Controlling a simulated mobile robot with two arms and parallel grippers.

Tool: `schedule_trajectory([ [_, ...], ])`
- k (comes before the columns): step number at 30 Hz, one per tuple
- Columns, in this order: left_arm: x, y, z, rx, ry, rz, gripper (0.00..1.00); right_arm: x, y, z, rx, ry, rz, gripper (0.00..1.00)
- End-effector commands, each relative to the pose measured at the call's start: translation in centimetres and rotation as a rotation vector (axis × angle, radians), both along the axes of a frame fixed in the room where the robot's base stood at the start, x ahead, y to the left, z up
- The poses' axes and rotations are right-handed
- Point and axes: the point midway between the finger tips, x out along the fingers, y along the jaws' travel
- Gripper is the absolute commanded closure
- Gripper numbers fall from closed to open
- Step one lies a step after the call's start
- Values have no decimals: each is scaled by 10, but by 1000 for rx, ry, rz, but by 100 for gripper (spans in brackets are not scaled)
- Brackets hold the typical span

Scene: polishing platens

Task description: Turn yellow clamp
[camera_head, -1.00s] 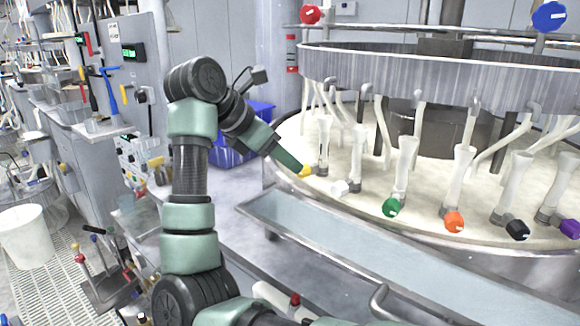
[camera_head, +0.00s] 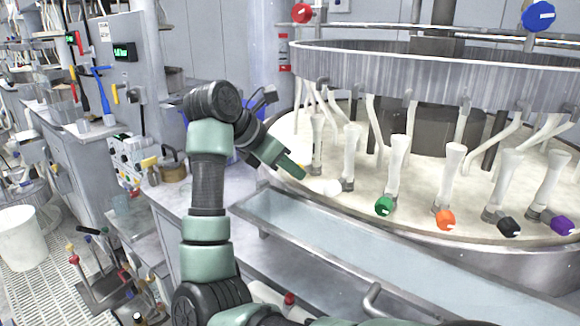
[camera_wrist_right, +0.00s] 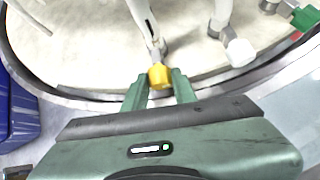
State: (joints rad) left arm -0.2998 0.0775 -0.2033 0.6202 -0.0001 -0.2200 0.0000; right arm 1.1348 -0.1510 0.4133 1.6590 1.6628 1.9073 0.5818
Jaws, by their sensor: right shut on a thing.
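The yellow clamp (camera_wrist_right: 159,74) sits at the foot of a pale upright tube near the platen's rim. In the right wrist view it lies between the two green fingers of my right gripper (camera_wrist_right: 160,82), which is shut on it. In the head view my right gripper (camera_head: 301,174) reaches in to the left edge of the platen (camera_head: 420,205) and hides nearly all of the yellow clamp. My left gripper is not in view.
A white clamp (camera_head: 332,188) is the closest neighbour, then a green clamp (camera_head: 384,206) and an orange clamp (camera_head: 445,220). A metal trough (camera_head: 330,235) runs in front of the platen. A blue bin (camera_wrist_right: 18,110) stands left of my gripper.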

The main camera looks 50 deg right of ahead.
Motion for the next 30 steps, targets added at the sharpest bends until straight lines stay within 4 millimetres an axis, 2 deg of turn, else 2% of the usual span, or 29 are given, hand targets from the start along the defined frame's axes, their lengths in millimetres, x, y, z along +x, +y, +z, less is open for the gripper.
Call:
schedule_trajectory([
  [8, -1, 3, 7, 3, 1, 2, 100, 2, 0, 2, 18, 73, 2, 100],
  [30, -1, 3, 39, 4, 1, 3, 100, 9, -1, 0, 116, 541, 2, 100],
])
